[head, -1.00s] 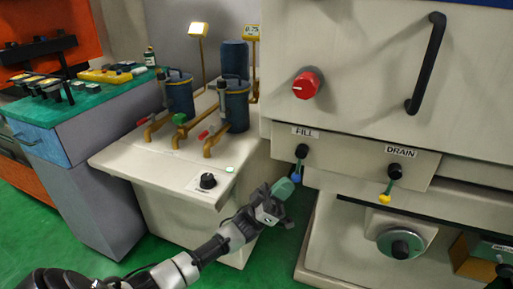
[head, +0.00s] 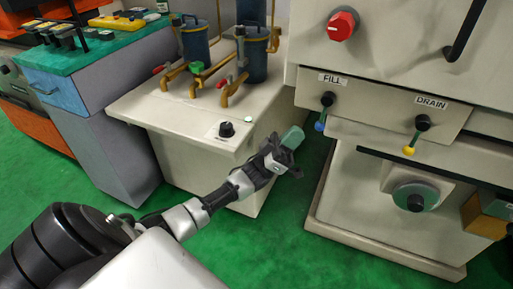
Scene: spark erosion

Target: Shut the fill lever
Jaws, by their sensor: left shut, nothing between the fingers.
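The fill lever (head: 323,113) has a black hub and a blue tip. It sits under the FILL label on the machine's pale front panel and hangs down, leaning slightly left. My left gripper (head: 291,150) is to the left of and a little below the blue tip in the head view, with a visible gap between them. It is shut and holds nothing. A teal pad shows at its end. My right gripper is not in view.
The drain lever (head: 416,136), with a yellow tip, is to the right. A red knob (head: 342,24) is above the fill lever. A pale cabinet (head: 180,125) with pipes and blue canisters stands behind my left arm. Green floor (head: 275,245) lies open below.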

